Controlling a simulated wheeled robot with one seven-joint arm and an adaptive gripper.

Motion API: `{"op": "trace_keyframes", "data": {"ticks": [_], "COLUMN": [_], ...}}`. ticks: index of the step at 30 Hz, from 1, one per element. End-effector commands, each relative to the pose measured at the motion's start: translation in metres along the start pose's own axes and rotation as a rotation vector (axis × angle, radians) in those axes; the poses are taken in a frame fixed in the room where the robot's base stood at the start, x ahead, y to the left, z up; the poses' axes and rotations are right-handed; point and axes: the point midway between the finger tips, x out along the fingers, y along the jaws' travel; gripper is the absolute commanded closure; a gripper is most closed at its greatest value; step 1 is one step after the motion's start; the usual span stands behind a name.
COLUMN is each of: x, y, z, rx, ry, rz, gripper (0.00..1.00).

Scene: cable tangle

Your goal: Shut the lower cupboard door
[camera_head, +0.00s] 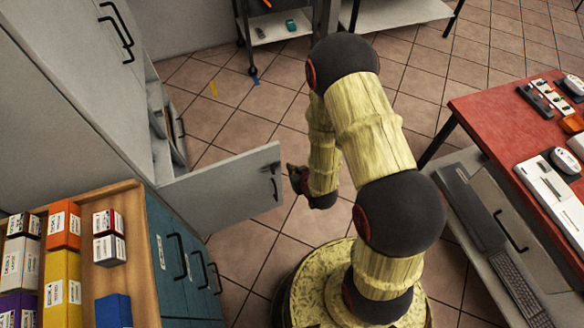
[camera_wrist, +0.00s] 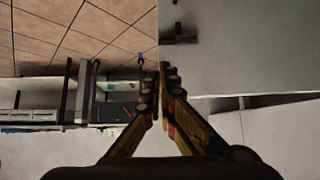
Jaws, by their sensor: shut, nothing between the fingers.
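The lower cupboard door (camera_head: 222,196) is a light grey panel that stands wide open, swung out from the tall grey cupboard (camera_head: 75,75). Its dark handle (camera_head: 273,172) sits near the free edge. My gripper (camera_head: 292,172) is beside that free edge, close to the handle. In the wrist view my gripper (camera_wrist: 166,72) is shut and empty, with its fingertips at the edge of the door (camera_wrist: 245,45); I cannot tell whether they touch it. The door handle also shows there (camera_wrist: 181,39), beyond the fingertips.
A wooden-topped drawer unit (camera_head: 130,240) with several coloured boxes stands at the front left. A red table (camera_head: 475,105) with keyboards and mice is at the right. A grey trolley (camera_head: 270,32) stands at the back. Tiled floor (camera_head: 215,85) is mostly clear behind the door.

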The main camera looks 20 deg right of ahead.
Motion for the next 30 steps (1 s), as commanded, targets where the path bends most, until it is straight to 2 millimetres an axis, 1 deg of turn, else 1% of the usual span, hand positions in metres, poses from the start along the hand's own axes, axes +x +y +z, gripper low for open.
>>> {"op": "trace_keyframes", "data": {"ticks": [1, 3, 11, 12, 15, 19, 30], "x": [0.013, 0.027, 0.077, 0.081, 0.09, 0.097, 0.1], "y": [0.0, 0.0, 0.0, 0.0, 0.0, 0.0, 0.0], "z": [0.003, 0.003, 0.003, -0.006, -0.016, -0.023, -0.027], "rx": [0.0, 0.0, -0.001, -0.001, -0.001, 0.0, 0.0], "ry": [-0.001, 0.0, 0.0, 0.003, 0.002, 0.001, -0.001], "rz": [-0.001, 0.0, 0.0, 0.0, 0.001, 0.001, 0.001], "gripper": [1.0, 1.0, 1.0, 1.0, 1.0, 1.0, 1.0]}}
